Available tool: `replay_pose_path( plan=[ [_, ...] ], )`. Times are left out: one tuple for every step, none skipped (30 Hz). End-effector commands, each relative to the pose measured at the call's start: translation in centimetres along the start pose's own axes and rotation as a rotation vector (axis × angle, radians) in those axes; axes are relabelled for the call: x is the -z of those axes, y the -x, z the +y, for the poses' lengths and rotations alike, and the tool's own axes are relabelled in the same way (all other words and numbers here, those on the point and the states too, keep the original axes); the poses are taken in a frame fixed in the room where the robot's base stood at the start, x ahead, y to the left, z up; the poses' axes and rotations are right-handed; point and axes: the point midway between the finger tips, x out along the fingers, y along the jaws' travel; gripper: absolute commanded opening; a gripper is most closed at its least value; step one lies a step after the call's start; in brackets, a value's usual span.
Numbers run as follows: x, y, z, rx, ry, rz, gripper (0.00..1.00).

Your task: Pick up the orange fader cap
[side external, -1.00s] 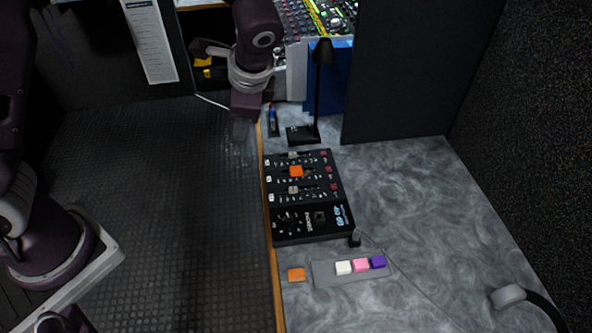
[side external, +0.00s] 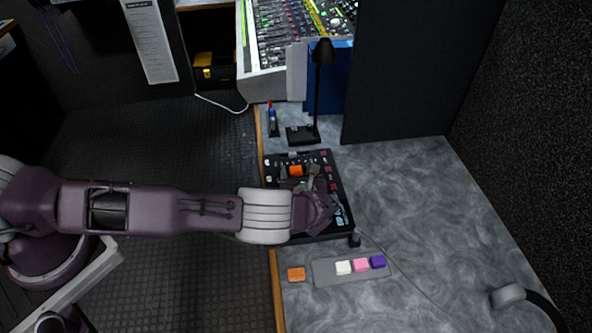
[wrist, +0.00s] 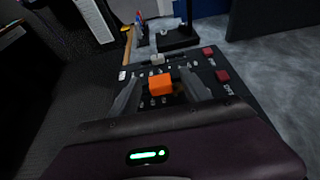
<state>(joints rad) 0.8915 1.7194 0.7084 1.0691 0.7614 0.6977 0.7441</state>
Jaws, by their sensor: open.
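An orange fader cap (side external: 296,171) sits on the small black mixer (side external: 341,190), toward its back. In the wrist view the orange cap (wrist: 160,84) shows ahead, between the two finger lines. My gripper (side external: 306,178) is open and empty, low over the mixer, just in front of that cap. The fingers also show in the wrist view (wrist: 159,91), one on each side of the cap. I cannot tell whether they touch it. A second orange cap (side external: 296,274) lies on the desk near its left edge. My arm hides the mixer's front left part.
A grey strip (side external: 325,272) holds white (side external: 343,267), pink (side external: 361,265) and purple (side external: 378,262) caps. A black lamp (side external: 319,95) stands behind the mixer. A thin cable crosses the desk at the front right. The desk's right side is mostly clear.

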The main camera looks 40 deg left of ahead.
Motion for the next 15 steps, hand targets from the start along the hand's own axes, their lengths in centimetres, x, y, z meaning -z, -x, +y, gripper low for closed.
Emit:
replay_pose_path(
  plan=[
    [0.03,-0.26,0.02,0.0,0.0,0.0,0.55],
    [0.03,-0.31,0.02,0.0,0.0,0.0,0.55],
    [0.03,-0.32,0.01,0.0,0.0,0.001,0.55],
    [0.02,-0.3,0.01,0.0,0.0,0.001,0.55],
    [0.02,-0.29,0.01,0.0,0.0,0.001,0.55],
    [0.02,-0.29,0.02,0.0,0.0,0.001,0.55],
    [0.02,-0.28,0.02,0.0,0.0,0.001,0.54],
    [0.02,-0.28,0.02,0.0,0.001,0.001,0.48],
    [0.02,-0.28,0.02,-0.001,0.001,0.001,0.4],
    [0.02,-0.27,0.02,-0.001,0.001,0.001,0.34],
    [0.02,-0.27,0.03,-0.001,0.001,0.001,0.28],
    [0.02,-0.27,0.03,-0.001,0.001,0.001,0.2],
    [0.02,-0.27,0.03,-0.001,0.001,0.001,0.14],
    [0.02,-0.26,0.03,-0.001,0.001,0.001,0.08],
    [0.01,-0.26,0.03,-0.001,0.001,0.001,0.0]
  ],
)
